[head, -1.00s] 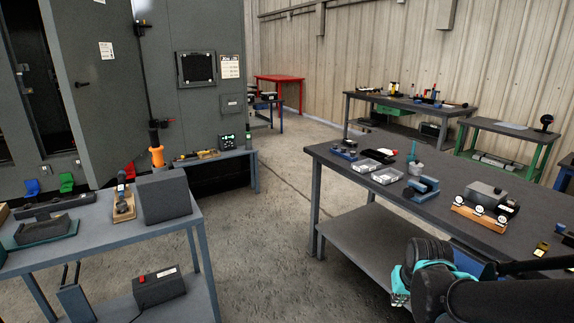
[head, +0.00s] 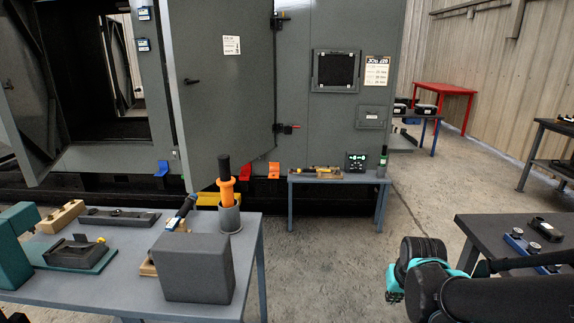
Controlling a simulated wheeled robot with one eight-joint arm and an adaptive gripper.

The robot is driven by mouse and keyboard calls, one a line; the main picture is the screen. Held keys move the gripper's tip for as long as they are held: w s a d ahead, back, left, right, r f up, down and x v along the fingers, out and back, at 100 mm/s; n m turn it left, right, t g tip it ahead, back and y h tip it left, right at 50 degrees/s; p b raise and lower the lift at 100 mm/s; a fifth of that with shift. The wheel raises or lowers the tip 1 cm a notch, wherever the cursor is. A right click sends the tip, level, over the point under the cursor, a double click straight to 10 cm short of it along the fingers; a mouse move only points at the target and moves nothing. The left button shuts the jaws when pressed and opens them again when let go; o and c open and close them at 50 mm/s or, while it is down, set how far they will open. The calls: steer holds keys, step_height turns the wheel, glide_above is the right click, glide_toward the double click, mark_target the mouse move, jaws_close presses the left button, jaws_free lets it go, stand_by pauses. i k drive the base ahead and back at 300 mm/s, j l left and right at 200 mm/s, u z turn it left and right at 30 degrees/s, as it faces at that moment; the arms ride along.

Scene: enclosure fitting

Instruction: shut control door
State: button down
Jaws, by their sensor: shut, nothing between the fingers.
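A tall grey cabinet door (head: 224,95) with a small dark handle and a white label stands swung open on hinges at its right side. It looks like the control door, though I see no name I can read. Another grey door (head: 22,95) hangs open at the far left, beside a dark cabinet opening (head: 95,80). My gripper (head: 393,293), teal and black, is at the lower right. It is shut and empty, far from both doors and partly hidden by my own arm.
A grey workbench (head: 255,240) at the lower left holds a dark box (head: 195,268), an orange-handled tool (head: 226,185) in a cup, and fixtures. A low bench (head: 335,178) stands before the cabinet. Another bench (head: 480,228) is at right. Floor (head: 330,260) between the benches is clear.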

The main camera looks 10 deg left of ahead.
mark_target(227, 45)
steer(key=i+u, duration=0.1)
steer(key=i, duration=1.05)
steer(key=i+u, duration=0.1)
steer(key=i, duration=1)
steer(key=i+l+u, duration=0.1)
steer(key=i, duration=1.05)
